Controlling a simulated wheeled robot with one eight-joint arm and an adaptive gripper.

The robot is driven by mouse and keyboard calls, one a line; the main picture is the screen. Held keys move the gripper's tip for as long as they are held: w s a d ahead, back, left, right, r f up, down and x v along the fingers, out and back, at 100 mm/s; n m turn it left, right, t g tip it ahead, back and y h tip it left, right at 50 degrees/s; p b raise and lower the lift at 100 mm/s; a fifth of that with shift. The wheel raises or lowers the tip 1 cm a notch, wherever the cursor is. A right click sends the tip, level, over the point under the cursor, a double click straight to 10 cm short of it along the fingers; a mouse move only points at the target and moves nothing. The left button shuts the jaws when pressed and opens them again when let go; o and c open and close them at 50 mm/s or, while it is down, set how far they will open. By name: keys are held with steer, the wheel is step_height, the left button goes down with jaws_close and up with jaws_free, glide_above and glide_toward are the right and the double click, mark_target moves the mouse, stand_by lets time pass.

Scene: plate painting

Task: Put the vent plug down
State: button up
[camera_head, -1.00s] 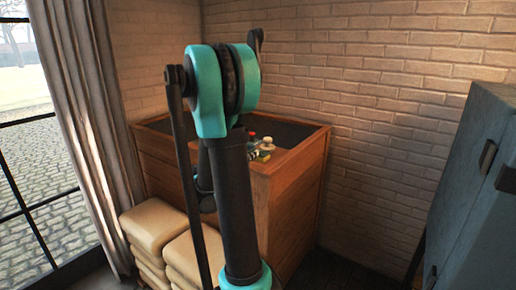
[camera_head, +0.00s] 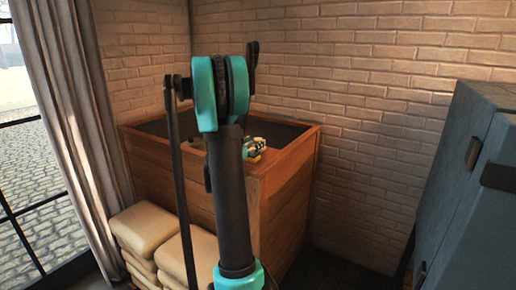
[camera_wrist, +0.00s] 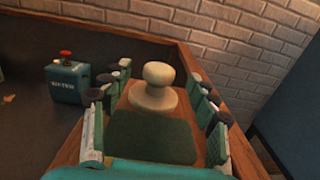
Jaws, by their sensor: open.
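A cream, knob-shaped plug (camera_wrist: 155,88), which looks like the vent plug, stands upright on the wooden corner of the bin in the wrist view. My gripper (camera_wrist: 160,98) is open, with one finger to the left of the plug and one to the right. Gaps show between the plug and both fingers. A dark green patch (camera_wrist: 150,137) lies on the near side of the plug; I cannot tell what it belongs to. In the head view my gripper (camera_head: 254,149) is small and partly hidden behind my arm, at the bin's corner.
The wooden bin (camera_head: 286,200) has a dark inside. A teal canister with a red cap (camera_wrist: 68,82) stands left of my gripper. Cream sacks (camera_head: 146,228) are stacked before the bin. A blue-grey cabinet (camera_head: 470,190) stands right, and a brick wall (camera_head: 360,110) behind.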

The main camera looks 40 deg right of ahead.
steer(key=shift+x, duration=1.15)
steer(key=shift+c, duration=0.5)
jaws_close()
steer(key=shift+r, duration=0.1)
